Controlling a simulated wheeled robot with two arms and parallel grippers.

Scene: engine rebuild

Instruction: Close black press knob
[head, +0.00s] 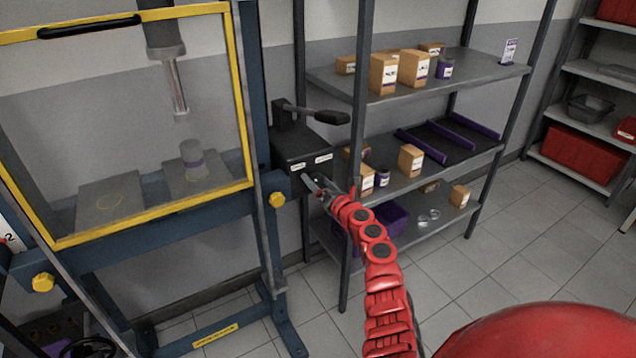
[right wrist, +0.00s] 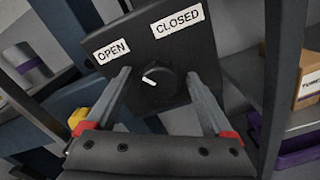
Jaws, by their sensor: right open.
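The black press knob (right wrist: 165,92) is on the face of a black control box (right wrist: 145,40) in the right wrist view. The CLOSED label (right wrist: 178,20) is above and to the right. My right gripper (right wrist: 158,76) is open, with one finger on each side of the knob and visible gaps between. In the head view the right gripper (head: 313,184) is at the front of the box (head: 296,148), and hides the knob. My left gripper is not in view.
The blue press frame (head: 262,240) with its yellow-edged guard (head: 244,100) stands left of the box. A black lever (head: 325,115) sticks out on top of the box. A grey shelf rack (head: 345,90) with small cartons is close on the right. Open floor lies right of the rack.

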